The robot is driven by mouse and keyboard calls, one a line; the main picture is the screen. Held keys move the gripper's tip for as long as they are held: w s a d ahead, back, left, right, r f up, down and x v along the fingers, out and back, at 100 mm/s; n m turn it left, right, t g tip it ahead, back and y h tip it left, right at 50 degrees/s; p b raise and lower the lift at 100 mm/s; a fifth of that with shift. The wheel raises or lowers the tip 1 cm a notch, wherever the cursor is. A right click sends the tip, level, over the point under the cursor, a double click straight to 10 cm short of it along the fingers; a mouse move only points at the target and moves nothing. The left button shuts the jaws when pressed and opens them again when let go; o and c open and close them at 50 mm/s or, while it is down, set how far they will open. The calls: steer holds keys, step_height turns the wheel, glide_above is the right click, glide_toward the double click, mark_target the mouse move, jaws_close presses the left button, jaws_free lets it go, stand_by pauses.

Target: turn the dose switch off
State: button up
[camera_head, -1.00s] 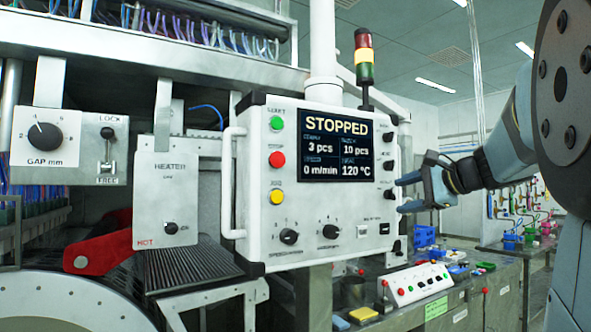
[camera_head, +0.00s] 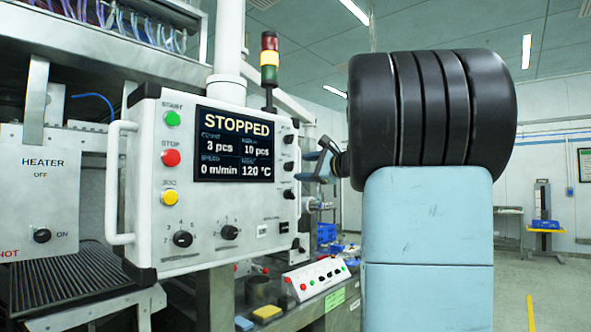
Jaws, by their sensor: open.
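A white control panel (camera_head: 143,240) stands left of centre, its screen (camera_head: 233,145) reading STOPPED, 3 pcs, 10 pcs, 0 m/min and 120 °C. Small black switches line its right edge: an upper one (camera_head: 288,139), a middle one (camera_head: 289,166) and a lower one (camera_head: 288,193). Their labels are too small to read, so I cannot tell which is the dose switch or how it is set. My arm hides the gripper's rear.
Start, stop and jog buttons line the panel's left side, with two knobs (camera_head: 182,239) below the screen. A heater box (camera_head: 40,190) is at the left. A small button box (camera_head: 318,278) sits on the bench below. Open floor lies at the right.

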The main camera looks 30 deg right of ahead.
mark_target(295, 168)
steer(key=shift+x, duration=2.25)
steer(key=shift+c, duration=0.3)
steer(key=c, duration=1)
steer(key=shift+f+n, duration=0.1)
steer(key=shift+n, duration=0.3)
steer(key=n, duration=0.5)
steer(key=shift+n, duration=0.3)
steer(key=n, duration=0.5)
steer(key=shift+n, duration=0.4)
